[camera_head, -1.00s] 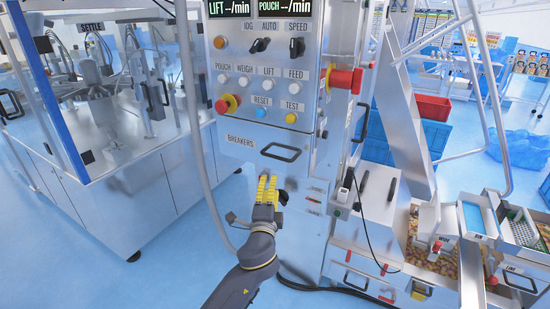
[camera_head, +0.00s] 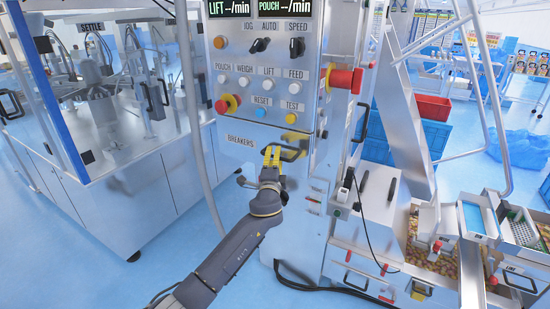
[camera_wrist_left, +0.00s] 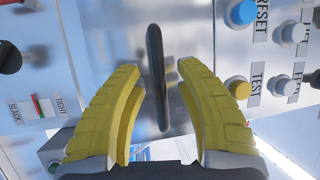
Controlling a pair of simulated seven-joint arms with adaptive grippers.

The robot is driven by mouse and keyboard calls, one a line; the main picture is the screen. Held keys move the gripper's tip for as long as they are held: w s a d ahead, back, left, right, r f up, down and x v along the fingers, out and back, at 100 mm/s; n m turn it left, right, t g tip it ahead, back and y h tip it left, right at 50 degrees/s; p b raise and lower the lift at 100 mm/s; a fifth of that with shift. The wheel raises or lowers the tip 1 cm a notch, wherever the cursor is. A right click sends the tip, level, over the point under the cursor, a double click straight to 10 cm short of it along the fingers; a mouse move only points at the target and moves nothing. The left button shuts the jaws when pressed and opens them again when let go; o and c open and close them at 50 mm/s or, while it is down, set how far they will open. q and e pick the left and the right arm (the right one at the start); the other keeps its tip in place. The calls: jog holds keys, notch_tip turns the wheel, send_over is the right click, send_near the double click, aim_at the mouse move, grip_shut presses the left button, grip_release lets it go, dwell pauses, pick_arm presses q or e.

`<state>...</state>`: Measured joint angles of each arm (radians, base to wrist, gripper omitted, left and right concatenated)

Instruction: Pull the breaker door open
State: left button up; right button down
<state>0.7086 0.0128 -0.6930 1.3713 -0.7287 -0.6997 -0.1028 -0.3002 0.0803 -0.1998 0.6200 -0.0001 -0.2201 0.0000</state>
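The breaker door (camera_head: 238,153) is the metal panel labelled BREAKERS under the button panel in the head view; it looks shut. Its dark bar handle (camera_head: 293,154) is partly hidden behind my left gripper (camera_head: 272,154). In the left wrist view the handle (camera_wrist_left: 157,75) stands between the two yellow fingers of my left gripper (camera_wrist_left: 160,70). The fingers are open, with a gap on each side of the bar, the wider gap on the right. I cannot tell how deep the bar sits between the fingertips. My right gripper is not in view.
A larger red knob (camera_head: 345,80) sticks out at right. A grey vertical pipe (camera_head: 190,100) runs along the left side.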

pick_arm(q)
jog(key=shift+w, duration=0.2)
grip_shut()
dwell(0.3)
